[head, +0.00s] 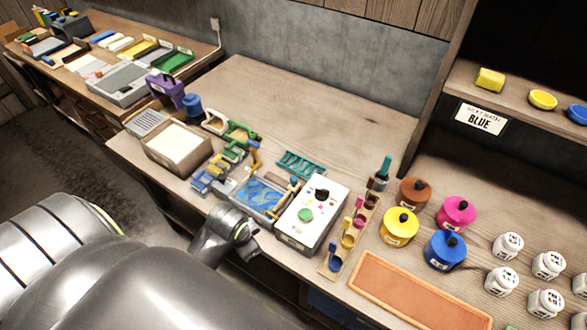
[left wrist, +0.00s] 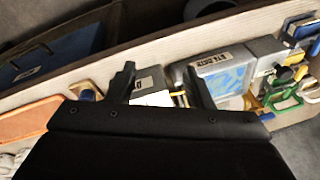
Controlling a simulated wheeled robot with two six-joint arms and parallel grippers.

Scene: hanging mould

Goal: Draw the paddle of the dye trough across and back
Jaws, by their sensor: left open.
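The dye trough (head: 256,207) is a grey tray with blue and white marbled liquid, near the table's front edge in the head view. It also shows in the left wrist view (left wrist: 215,66), with a label on its side. The paddle (head: 284,203) is a wooden bar across the trough's right end; part of it seems to show between my fingers in the wrist view (left wrist: 180,97). My left gripper (left wrist: 160,82) is open, its fingers pointing towards the trough and the white-topped box beside it. My arm hides its fingertips in the head view. I see no contact with the paddle.
The table behind (head: 300,105) is clear.

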